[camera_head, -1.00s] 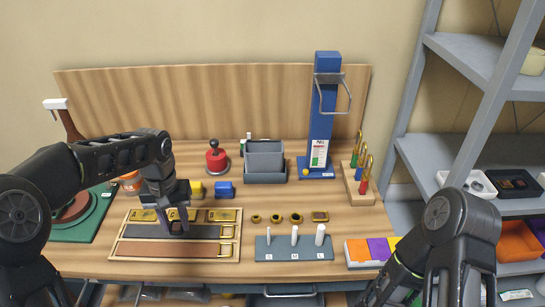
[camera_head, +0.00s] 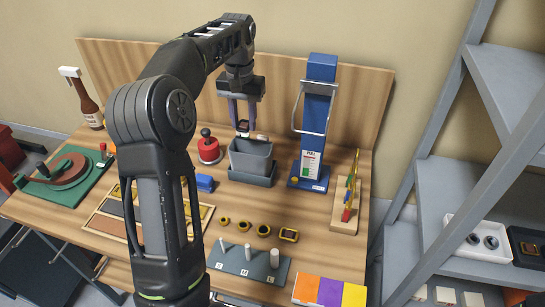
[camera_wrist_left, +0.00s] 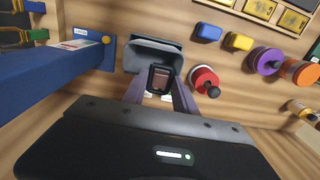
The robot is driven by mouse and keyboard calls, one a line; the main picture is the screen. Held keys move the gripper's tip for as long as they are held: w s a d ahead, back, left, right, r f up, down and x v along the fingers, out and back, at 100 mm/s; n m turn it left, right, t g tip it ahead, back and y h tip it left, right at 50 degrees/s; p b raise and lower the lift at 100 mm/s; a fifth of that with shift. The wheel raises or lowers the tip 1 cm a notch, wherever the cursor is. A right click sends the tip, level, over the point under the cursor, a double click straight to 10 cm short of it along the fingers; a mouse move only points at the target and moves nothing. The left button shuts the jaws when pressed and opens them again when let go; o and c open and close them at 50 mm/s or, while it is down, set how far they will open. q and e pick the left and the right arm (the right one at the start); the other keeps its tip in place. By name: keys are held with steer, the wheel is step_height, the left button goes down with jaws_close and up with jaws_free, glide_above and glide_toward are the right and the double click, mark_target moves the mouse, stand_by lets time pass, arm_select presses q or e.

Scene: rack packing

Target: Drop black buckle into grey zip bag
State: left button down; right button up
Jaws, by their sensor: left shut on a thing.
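My left gripper (camera_head: 243,122) is shut on the black buckle (camera_head: 242,127), a small dark square frame. The buckle shows better in the left wrist view (camera_wrist_left: 160,78), between the two fingers. The grey zip bag (camera_head: 250,163) stands upright with its mouth open in a darker grey holder (camera_head: 258,181). The gripper and buckle are above the bag's back edge in the head view. In the left wrist view the bag (camera_wrist_left: 152,57) is just beyond the buckle, partly hidden by it. My right gripper is out of view.
The blue press stand (camera_head: 312,130) rises right of the bag. A red knobbed stamp (camera_head: 208,151) and a blue block (camera_head: 205,184) stand to its left.

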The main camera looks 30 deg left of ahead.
mark_target(252, 161)
arm_select(q)
steer(key=shift+s+a, duration=0.2)
steer(key=shift+s, duration=0.05)
steer(key=shift+w+d, duration=0.1)
steer(key=shift+w, duration=0.05)
steer(key=shift+f, duration=0.15)
steer(key=shift+f, duration=0.6)
step_height(252, 161, down, 4)
steer(key=shift+f, duration=0.25)
steer(key=c, duration=0.9)
jaws_free()
steer(key=shift+r, duration=0.1)
